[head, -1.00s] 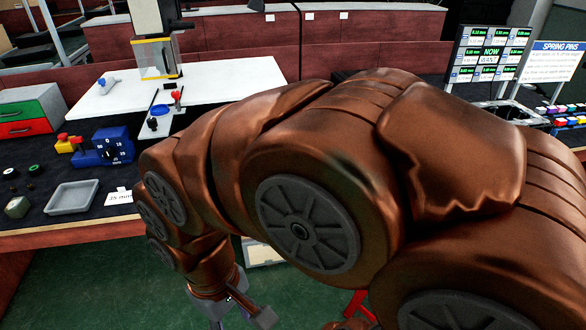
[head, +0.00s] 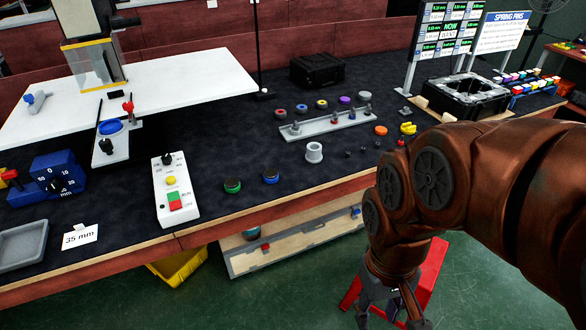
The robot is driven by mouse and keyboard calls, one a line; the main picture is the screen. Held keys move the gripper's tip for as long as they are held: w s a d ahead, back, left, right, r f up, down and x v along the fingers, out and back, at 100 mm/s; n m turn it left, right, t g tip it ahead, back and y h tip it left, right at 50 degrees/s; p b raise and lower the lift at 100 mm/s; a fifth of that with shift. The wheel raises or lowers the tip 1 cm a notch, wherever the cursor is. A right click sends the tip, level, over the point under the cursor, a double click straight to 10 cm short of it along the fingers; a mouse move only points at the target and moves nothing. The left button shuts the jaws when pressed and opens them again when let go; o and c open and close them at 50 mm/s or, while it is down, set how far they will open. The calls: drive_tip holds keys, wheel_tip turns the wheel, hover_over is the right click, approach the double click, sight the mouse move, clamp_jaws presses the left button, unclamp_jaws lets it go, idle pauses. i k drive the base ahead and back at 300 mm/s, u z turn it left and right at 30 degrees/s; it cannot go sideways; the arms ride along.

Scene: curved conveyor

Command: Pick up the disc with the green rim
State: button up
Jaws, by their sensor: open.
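A dark disc with a green rim (head: 233,186) lies flat on the black mat near the table's front edge, right of the white switch box. A similar disc with a blue rim (head: 271,176) lies just to its right. My gripper (head: 390,312) hangs at the lower right, in front of the table edge and below the table top. It points down, with its fingers apart and nothing seen between them. It is well to the right of the green-rimmed disc and apart from it. Its fingertips are partly cut off by the picture's lower edge.
The white switch box (head: 174,190) stands left of the disc. Behind are a grey pin rail (head: 325,124), several coloured discs and a grey ring (head: 314,152). A red stool (head: 432,265) stands by my gripper. The mat between the discs and the ring is clear.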

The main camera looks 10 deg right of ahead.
sight(232, 184)
drive_tip(key=z, duration=0.6)
drive_tip(key=i, duration=0.95)
drive_tip(key=u, duration=2.45)
